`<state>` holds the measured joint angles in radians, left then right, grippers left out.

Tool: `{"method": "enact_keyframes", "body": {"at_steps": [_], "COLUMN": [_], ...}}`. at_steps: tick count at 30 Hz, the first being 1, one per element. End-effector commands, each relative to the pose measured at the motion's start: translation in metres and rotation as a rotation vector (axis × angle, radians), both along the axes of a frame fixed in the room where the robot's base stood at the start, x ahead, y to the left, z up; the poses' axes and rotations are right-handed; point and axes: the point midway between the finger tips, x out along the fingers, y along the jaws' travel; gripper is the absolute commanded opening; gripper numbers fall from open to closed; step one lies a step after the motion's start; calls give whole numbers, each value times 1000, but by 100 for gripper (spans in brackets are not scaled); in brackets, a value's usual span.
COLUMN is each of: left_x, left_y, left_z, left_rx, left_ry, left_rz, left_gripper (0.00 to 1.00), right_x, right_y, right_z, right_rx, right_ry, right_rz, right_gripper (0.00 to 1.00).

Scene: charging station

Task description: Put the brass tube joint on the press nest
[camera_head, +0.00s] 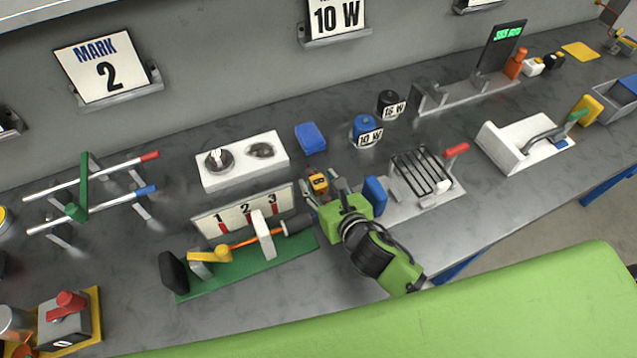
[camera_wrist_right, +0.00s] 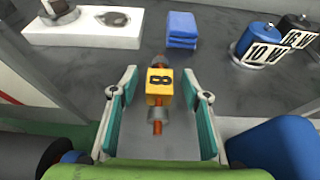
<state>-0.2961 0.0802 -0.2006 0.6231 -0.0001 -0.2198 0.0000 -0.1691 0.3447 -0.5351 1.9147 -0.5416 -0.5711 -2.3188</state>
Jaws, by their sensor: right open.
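A yellow block marked 8 (camera_head: 318,182), with copper-coloured tube ends and a grey collar, stands on the grey bench; it looks like the brass tube joint. It also shows in the right wrist view (camera_wrist_right: 159,88), upright in the picture between my finger pads. My right gripper (camera_head: 322,190) is open, with its teal-padded fingers (camera_wrist_right: 160,112) on either side of the block and a gap on both sides. I cannot tell for sure which fixture is the press nest. My left gripper is not in view.
A green-based fixture (camera_head: 190,287) with a 1-2-3 board lies left of my right gripper. A blue block (camera_head: 375,192) and a wire rack (camera_head: 422,172) are close on the right. Behind are a white two-dial box (camera_head: 243,176), blue pads (camera_head: 310,137) and weights (camera_head: 367,130).

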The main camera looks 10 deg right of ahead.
Motion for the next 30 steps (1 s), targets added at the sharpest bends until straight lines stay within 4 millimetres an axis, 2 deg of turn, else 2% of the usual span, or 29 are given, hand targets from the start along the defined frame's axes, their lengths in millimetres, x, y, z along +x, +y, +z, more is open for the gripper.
{"method": "enact_keyframes", "body": {"at_steps": [2,3,7,8,16,19,30], "left_x": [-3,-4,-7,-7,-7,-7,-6], "left_y": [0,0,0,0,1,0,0], "left_z": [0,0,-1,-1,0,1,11], "left_rx": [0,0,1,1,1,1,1], "left_ry": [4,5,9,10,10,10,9], "left_rz": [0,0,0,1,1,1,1], "left_gripper": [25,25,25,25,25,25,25], "right_x": [0,0,0,0,0,0,1], "right_y": [0,0,0,0,0,0,0], "right_z": [0,0,0,0,1,8,78], "right_rx": [0,0,0,0,0,0,0], "right_ry": [0,0,0,0,-1,-5,-7], "right_rz": [0,0,0,0,0,1,2], "right_gripper": [43,38,4,0,0,0,0]}}
